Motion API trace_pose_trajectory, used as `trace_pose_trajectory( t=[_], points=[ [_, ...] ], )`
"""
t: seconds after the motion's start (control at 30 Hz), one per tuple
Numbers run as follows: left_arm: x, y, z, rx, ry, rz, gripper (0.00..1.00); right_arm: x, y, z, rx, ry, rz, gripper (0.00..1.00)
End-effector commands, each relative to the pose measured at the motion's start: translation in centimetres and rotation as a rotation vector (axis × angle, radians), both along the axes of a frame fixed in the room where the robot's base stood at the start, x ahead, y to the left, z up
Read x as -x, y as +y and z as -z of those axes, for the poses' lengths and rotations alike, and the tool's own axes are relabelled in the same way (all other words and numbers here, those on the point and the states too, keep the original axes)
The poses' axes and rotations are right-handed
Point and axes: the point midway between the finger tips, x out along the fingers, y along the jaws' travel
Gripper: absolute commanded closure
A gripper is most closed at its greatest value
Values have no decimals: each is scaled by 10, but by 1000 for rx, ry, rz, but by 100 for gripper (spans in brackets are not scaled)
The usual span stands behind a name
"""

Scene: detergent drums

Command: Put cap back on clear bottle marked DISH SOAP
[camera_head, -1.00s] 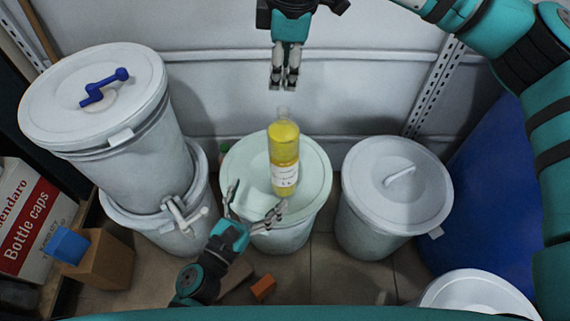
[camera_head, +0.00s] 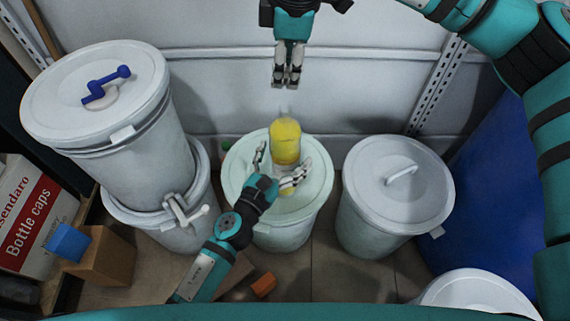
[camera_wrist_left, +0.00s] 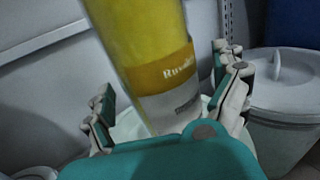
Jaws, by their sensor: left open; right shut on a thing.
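A clear bottle of yellow liquid (camera_head: 286,140) stands on the middle drum's pale lid (camera_head: 236,178); no cap shows on its top. In the left wrist view the bottle (camera_wrist_left: 145,35) is large, and its label is only partly legible; I cannot read DISH SOAP on it. My left gripper (camera_head: 281,166) is open, with one finger on either side of the bottle's lower part. My right gripper (camera_head: 286,82) points down above and behind the bottle, clear of it. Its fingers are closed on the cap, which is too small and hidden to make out.
At left, a drum with a blue-handled lid (camera_head: 95,90) sits on another drum with a tap (camera_head: 187,210). A lidded drum (camera_head: 397,190) stands to the right. A wall closes the back.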

Motion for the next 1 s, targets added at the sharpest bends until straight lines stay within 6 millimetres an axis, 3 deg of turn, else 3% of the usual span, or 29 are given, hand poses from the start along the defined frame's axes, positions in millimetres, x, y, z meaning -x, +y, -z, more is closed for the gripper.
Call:
trace_pose_trajectory(
  t=[0.33, 1.0],
  points=[
    [-2, -2, 0, 0, 0, 0, 3, 0, 0, 0, 0, 0, 0, 76],
    [-2, -1, 0, 0, 0, 0, 89, 0, 0, 0, 0, 0, 0, 76]
  ],
)
